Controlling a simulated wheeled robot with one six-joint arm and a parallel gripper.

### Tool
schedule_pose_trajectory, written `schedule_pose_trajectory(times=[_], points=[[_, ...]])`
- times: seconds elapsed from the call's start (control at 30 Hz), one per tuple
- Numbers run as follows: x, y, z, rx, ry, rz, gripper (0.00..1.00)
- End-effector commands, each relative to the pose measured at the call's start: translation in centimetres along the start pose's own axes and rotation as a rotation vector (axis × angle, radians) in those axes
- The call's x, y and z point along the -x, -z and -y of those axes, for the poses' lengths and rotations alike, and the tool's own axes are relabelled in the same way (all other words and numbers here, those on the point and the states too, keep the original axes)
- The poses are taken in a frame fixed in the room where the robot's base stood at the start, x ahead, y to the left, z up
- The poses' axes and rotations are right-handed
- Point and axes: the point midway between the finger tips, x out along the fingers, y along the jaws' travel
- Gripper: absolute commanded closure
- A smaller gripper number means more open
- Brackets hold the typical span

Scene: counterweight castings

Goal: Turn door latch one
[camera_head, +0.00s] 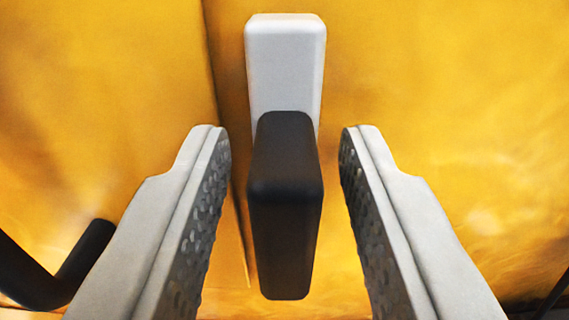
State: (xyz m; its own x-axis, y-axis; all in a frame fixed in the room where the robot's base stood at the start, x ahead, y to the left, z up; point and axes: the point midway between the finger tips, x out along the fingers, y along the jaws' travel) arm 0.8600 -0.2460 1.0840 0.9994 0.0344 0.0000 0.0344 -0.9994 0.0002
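The door latch has a white plate (286,60) on a yellow surface and a dark grey handle (285,215) that stands upright in the picture, below and in front of the plate. My gripper (286,150) is open, with one grey finger on each side of the handle. A gap shows between each finger and the handle, so neither finger appears to touch it. The lower part of the plate is hidden behind the handle.
Yellow panels (440,90) fill the background, with a narrow dark seam (213,70) running down just left of the latch. A black bent bar (80,262) shows at the lower left, beside the left finger. A thin dark piece shows at the lower right edge.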

Motion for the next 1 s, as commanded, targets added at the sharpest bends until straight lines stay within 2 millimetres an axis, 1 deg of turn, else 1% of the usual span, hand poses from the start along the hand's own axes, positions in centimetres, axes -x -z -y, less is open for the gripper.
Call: schedule_pose_trajectory(times=[0.03,0.1,0.17,0.37,0.57,0.77,1.0], points=[[0.01,0.0,-0.01,0.0,0.0,0.0,0.76],[0.01,0.0,-0.01,0.0,0.0,0.0,0.9],[0.02,0.0,-0.01,0.0,0.0,0.0,1.0],[0.03,-0.01,-0.01,0.006,0.0,0.0,1.0],[0.03,-0.01,0.02,0.057,0.0,0.0,1.0],[0.03,-0.02,0.09,0.183,0.0,0.0,1.0],[0.03,-0.07,0.2,0.402,0.0,0.0,1.0]])
